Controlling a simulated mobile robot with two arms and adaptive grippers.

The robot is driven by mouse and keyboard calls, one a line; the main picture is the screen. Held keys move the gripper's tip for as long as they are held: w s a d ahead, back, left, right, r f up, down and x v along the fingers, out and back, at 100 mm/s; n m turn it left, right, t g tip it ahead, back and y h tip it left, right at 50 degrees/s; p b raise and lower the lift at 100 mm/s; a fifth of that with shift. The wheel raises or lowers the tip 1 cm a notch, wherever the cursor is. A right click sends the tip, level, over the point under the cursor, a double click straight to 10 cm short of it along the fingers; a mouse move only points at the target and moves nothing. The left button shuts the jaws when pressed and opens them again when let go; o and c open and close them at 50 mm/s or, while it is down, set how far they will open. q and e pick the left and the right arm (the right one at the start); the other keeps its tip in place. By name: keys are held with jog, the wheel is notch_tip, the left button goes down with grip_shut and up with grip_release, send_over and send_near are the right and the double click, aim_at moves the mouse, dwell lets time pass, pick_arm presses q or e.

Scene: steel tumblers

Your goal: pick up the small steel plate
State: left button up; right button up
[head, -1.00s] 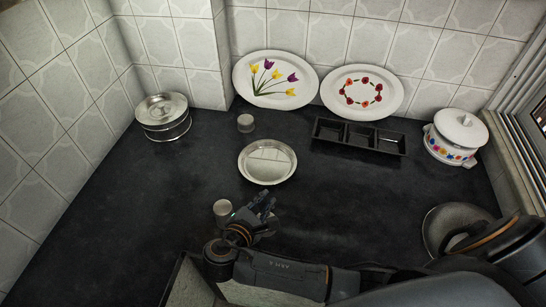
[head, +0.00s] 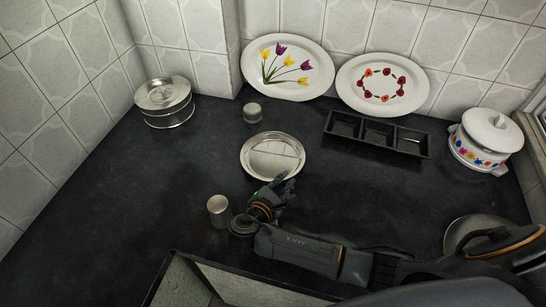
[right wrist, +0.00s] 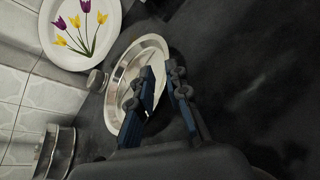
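The small steel plate (head: 262,164) is round and shiny and lies flat on the dark counter in the middle of the head view. It also shows in the right wrist view (right wrist: 121,76), partly hidden by a finger. My right gripper (head: 284,181) is at the plate's near right edge. In the right wrist view the gripper (right wrist: 163,72) has its two fingers apart, one over the plate and the other just outside its rim. I cannot tell whether a finger touches the plate. My left gripper is not in view.
A steel tumbler (head: 218,211) stands left of my right gripper, another (head: 252,113) behind the plate. A black three-part tray (head: 377,133), a white pot (head: 486,140), two decorated plates and a steel container (head: 166,102) stand toward the back. The counter's left is clear.

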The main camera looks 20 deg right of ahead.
aim_at(295, 175)
jog(key=x, duration=0.8)
jog(key=shift+w+f, duration=0.1)
grip_shut()
